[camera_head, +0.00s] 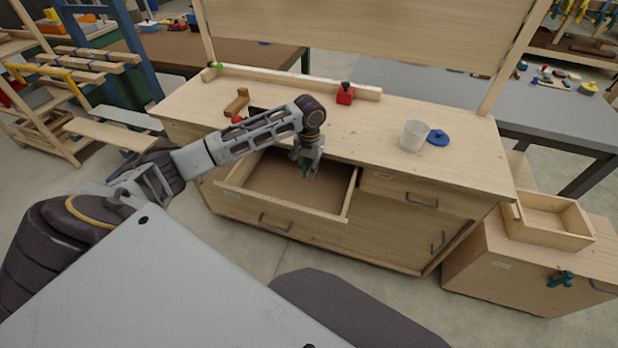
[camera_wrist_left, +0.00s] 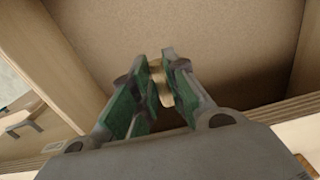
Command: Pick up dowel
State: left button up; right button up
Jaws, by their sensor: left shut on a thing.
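My left gripper (camera_head: 309,170) reaches down into the open drawer (camera_head: 232,203) of the wooden workbench, near its back right part. In the left wrist view, the green-padded fingers of the gripper (camera_wrist_left: 158,88) are shut on a small light wooden piece, the dowel (camera_wrist_left: 161,84). Only a short part of the dowel shows between the fingers; in the head view I cannot make it out. I cannot tell whether it touches the drawer floor (camera_wrist_left: 190,40). My right gripper is not in view.
On the workbench top (camera_head: 375,130) are a wooden tool (camera_head: 237,102), a red block-like item (camera_head: 345,95), a white cup (camera_head: 414,136) and a blue disc (camera_head: 438,138). An open wooden box (camera_head: 550,222) sits on a low cabinet at right. The drawer looks otherwise empty.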

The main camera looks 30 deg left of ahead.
pick_arm(q)
notch_tip(320, 180, up, 10)
jog(key=shift+p, duration=0.4)
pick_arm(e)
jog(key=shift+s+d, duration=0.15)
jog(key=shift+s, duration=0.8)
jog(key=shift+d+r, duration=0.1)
